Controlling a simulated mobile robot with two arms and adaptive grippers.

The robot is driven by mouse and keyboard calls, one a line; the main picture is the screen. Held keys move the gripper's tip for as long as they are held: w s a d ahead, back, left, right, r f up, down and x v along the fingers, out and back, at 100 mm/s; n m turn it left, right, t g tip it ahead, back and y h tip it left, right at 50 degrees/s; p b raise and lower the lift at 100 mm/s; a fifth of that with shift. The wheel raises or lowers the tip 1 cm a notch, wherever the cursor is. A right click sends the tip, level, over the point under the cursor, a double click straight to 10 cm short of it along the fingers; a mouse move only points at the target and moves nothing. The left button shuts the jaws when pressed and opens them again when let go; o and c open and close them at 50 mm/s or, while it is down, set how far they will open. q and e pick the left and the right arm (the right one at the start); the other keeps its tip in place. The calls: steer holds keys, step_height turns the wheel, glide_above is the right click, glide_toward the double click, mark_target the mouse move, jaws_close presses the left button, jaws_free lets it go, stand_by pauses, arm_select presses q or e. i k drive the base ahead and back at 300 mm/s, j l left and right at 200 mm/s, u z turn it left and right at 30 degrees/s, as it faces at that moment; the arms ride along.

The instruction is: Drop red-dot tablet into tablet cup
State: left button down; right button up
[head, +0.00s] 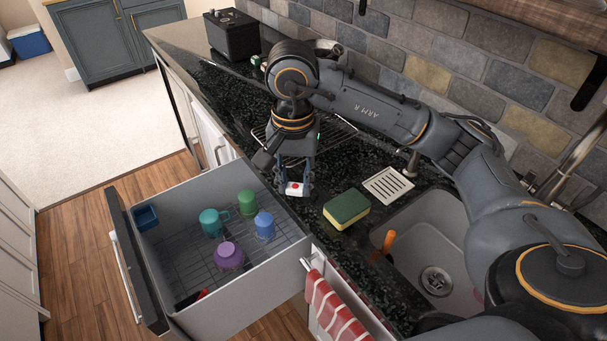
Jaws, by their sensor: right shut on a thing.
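My right gripper (294,185) points down and is shut on a small white tablet with a red dot (294,190). It holds the tablet over the counter's front edge, just right of the open drawer. A small dark blue open box (146,217) sits in the drawer's far left corner; it looks like the tablet cup, and its inside is hard to make out. The gripper and tablet are well to the right of this box, across the drawer. My left gripper is not in view.
The pulled-out drawer (271,267) has a wire rack with teal, green, blue and purple mugs, and a red-and-black item near its front. A green-yellow sponge (346,209) lies on the counter beside the sink (432,235). A red striped towel (335,308) hangs below.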

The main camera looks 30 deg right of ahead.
mark_target(145, 226)
steer(key=i+j+u, duration=0.3)
steer(key=i, duration=0.15)
steer(key=i+j+u, duration=0.2)
steer(key=i+u, duration=0.15)
steer(key=i, duration=0.15)
